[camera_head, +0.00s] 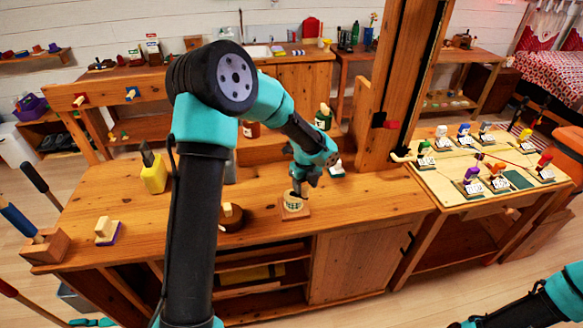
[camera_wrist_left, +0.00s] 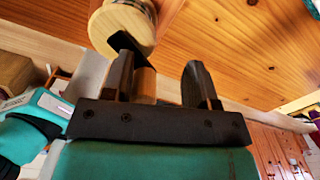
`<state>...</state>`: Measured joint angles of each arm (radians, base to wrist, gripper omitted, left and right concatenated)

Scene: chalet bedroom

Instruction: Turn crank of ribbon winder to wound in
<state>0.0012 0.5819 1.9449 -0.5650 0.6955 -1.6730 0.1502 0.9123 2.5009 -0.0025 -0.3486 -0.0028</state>
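The ribbon winder (camera_head: 293,204) appears to be the small pale spool on a wooden base near the front edge of the workbench. My left gripper (camera_head: 298,188) is directly over it, pointing down. In the left wrist view its two dark fingers (camera_wrist_left: 160,78) are apart. The winder's round wooden top (camera_wrist_left: 122,27) is just beyond the left finger. A short wooden peg, seemingly the crank knob (camera_wrist_left: 145,84), shows between the fingers, close to the left one; I cannot tell whether they touch. My right arm shows at the lower right in the head view, its gripper out of frame.
A dark round wooden piece (camera_head: 231,219) stands left of the winder. A yellow bottle (camera_head: 153,172) and a small block (camera_head: 106,231) are farther left. A thick wooden post (camera_head: 392,90) rises behind right. A side table (camera_head: 480,205) holds several small figures. The bench right of the winder is clear.

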